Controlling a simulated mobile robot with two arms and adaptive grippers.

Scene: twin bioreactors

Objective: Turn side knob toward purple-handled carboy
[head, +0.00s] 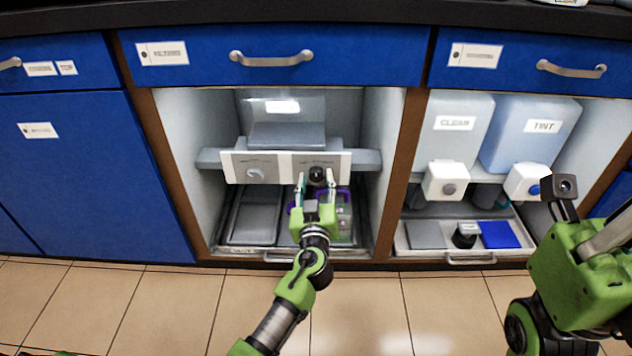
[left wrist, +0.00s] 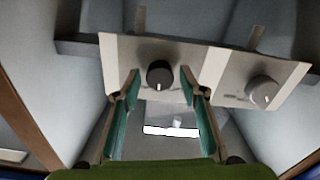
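A pale panel (head: 226,167) under a shelf in the middle cabinet bay carries a black knob (head: 317,174) on the right and a light grey knob (head: 254,173) on the left. In the left wrist view the black knob (left wrist: 160,74) sits between my left gripper's (left wrist: 159,78) open fingers, with visible gaps on both sides. The grey knob (left wrist: 262,92) is to its right there. In the head view my left gripper (head: 315,185) reaches up to the black knob. A container with purple edging (head: 346,197) stands below, partly hidden by the gripper. My right gripper's fingers are not visible.
The right bay holds the CLEAR container (head: 455,148) and the TINT container (head: 525,150), with white knob boxes below. A tray (head: 402,243) there holds dark and blue pads. A grey pad (head: 252,215) lies at lower left in the middle bay. The foreground floor (head: 360,310) is mostly clear.

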